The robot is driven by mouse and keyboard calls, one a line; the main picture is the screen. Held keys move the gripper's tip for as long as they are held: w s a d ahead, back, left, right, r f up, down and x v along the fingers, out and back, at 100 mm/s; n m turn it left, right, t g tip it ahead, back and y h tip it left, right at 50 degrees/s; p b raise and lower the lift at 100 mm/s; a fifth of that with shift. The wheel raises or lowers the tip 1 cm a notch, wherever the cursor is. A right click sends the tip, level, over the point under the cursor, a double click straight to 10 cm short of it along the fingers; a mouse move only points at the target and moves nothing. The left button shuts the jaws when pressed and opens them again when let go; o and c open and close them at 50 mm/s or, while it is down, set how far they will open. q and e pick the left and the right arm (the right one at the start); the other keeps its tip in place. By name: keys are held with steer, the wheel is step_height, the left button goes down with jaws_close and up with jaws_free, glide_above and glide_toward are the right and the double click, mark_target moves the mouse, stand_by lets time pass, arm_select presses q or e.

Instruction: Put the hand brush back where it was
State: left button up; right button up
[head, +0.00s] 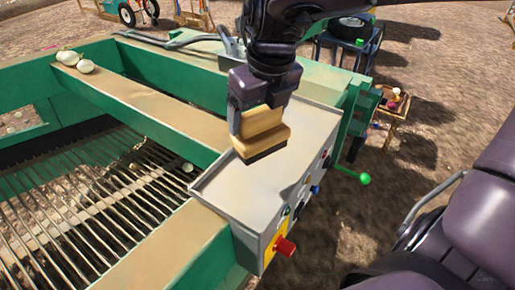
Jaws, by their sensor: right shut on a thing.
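The hand brush (261,136) has a tan wooden block with dark bristles facing down. My right gripper (252,112) comes down from the top and is shut on the brush's block. The brush is over the grey tray-like top (228,185) of the control box. I cannot tell whether the bristles touch that surface or hang just above it. My left gripper is not in view.
The control box has a red knob (285,247) and several small buttons on its front. A green-tipped lever (364,179) sticks out at right. The green elevator frame with metal bars (80,200) fills the left. Pale onions (85,66) lie on its beam.

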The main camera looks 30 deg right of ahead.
mark_target(258, 139)
steer(key=x, duration=0.3)
steer(key=s+x, duration=0.1)
steer(key=x, duration=0.1)
steer(key=shift+f+p, duration=0.3)
steer(key=shift+f, duration=0.5)
step_height(258, 139, down, 2)
steer(key=shift+a+f+p, duration=0.1)
steer(key=shift+f+p, duration=0.1)
steer(key=shift+p, duration=0.1)
steer(key=shift+w+f, duration=0.1)
steer(key=shift+f, duration=0.35)
steer(key=o, duration=0.9)
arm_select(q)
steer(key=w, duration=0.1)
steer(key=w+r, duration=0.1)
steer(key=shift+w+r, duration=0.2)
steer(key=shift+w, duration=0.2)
arm_select(e)
steer(key=o, duration=0.3)
